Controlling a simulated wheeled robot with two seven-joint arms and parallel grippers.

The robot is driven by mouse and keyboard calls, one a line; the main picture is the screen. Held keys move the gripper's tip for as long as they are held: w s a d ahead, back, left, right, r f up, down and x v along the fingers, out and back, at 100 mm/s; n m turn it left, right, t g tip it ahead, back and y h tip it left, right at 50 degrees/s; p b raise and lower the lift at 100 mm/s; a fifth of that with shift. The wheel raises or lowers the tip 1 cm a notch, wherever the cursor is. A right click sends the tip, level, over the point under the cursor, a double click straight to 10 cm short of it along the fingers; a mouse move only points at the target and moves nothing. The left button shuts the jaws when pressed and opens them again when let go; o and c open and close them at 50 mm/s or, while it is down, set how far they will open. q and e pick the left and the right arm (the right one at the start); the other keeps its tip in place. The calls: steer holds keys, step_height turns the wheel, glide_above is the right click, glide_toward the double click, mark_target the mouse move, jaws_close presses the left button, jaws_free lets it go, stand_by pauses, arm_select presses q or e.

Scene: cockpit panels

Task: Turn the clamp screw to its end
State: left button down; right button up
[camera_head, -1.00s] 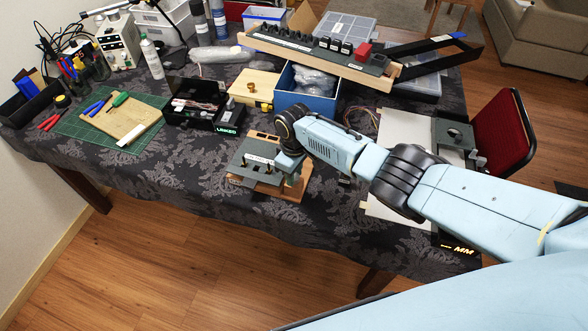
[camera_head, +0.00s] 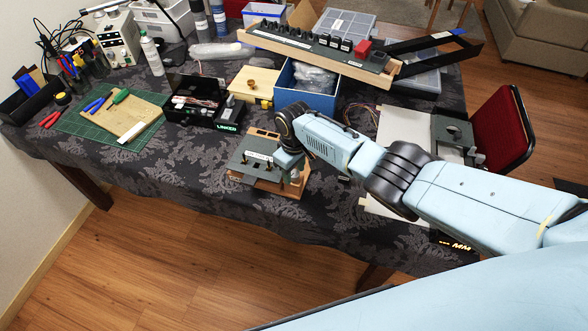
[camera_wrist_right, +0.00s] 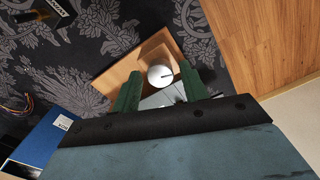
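A small grey panel on a wooden base (camera_head: 246,164) stands at the table's front edge. A pale round knob (camera_wrist_right: 159,75), which looks like the clamp screw, sits on a wooden block in the right wrist view. My right gripper (camera_head: 290,178) is over the right side of this panel and hides part of it in the head view. In the wrist view its green fingers (camera_wrist_right: 159,88) are apart, one on each side of the knob, with a gap showing around it. I cannot tell whether the fingertips are level with the knob. My left gripper is not in view.
A blue box (camera_head: 308,100) and a black open case (camera_head: 195,105) stand behind the panel. A long wooden rack (camera_head: 320,50) lies behind them. A green mat (camera_head: 85,130) with tools is at left. A red chair (camera_head: 500,130) is at right.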

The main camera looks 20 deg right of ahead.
mark_target(294, 173)
steer(key=shift+o, duration=0.3)
steer(key=shift+r, duration=0.3)
step_height(294, 173, up, 13)
steer(key=p, duration=0.3)
steer(key=shift+f, duration=0.15)
